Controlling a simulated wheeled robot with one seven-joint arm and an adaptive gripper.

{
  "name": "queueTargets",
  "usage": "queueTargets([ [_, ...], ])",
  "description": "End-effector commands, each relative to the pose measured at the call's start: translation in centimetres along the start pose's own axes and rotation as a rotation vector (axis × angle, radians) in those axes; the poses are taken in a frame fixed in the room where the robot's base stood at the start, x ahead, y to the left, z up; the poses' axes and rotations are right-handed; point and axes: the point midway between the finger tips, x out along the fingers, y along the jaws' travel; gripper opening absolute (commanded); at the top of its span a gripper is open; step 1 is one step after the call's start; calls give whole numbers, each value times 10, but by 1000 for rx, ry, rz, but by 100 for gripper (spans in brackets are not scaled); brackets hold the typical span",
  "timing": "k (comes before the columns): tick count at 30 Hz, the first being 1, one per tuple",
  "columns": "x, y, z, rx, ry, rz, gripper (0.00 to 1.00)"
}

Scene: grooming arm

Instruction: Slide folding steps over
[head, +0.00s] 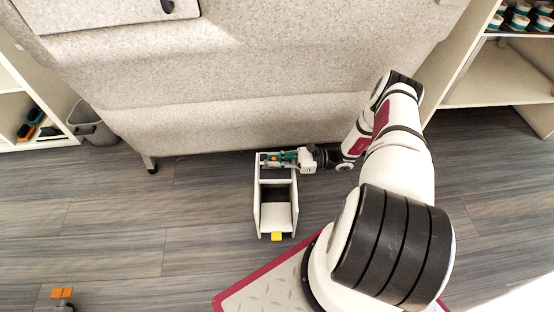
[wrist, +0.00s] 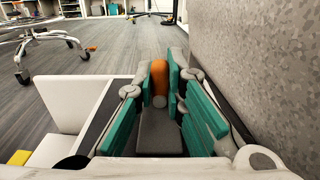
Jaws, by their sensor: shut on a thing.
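The folding steps (head: 257,208) are white and stand on the floor beside the grey upholstered furniture, with a yellow piece (head: 277,236) at their near end. My gripper (head: 271,158), with teal pads, reaches in from the right at their far end. It is shut on an orange and grey part of the steps. In the wrist view my gripper (wrist: 164,88) has this orange part (wrist: 159,78) between its fingers, and the white side of the steps (wrist: 78,108) shows at left. The fingers hide part of the contact.
The grey furniture (head: 225,115) runs close along the far side of the steps. A grey bin (head: 92,122) and shelves stand at left, and a shelf unit (head: 495,75) at right. The floor (head: 130,225) left of the steps is mostly clear; a small orange-topped item (head: 62,293) is near the front.

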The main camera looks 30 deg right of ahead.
Motion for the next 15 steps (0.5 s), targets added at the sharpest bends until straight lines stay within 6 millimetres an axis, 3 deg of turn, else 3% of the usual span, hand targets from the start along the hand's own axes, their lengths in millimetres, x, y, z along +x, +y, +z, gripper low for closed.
queueTargets([
  [8,0,-3,0,-5,3,-5,0],
  [9,0,-3,0,-5,3,-5,18],
  [11,0,-2,0,-5,3,-5,31],
  [15,0,-2,0,-3,1,-3,34],
])
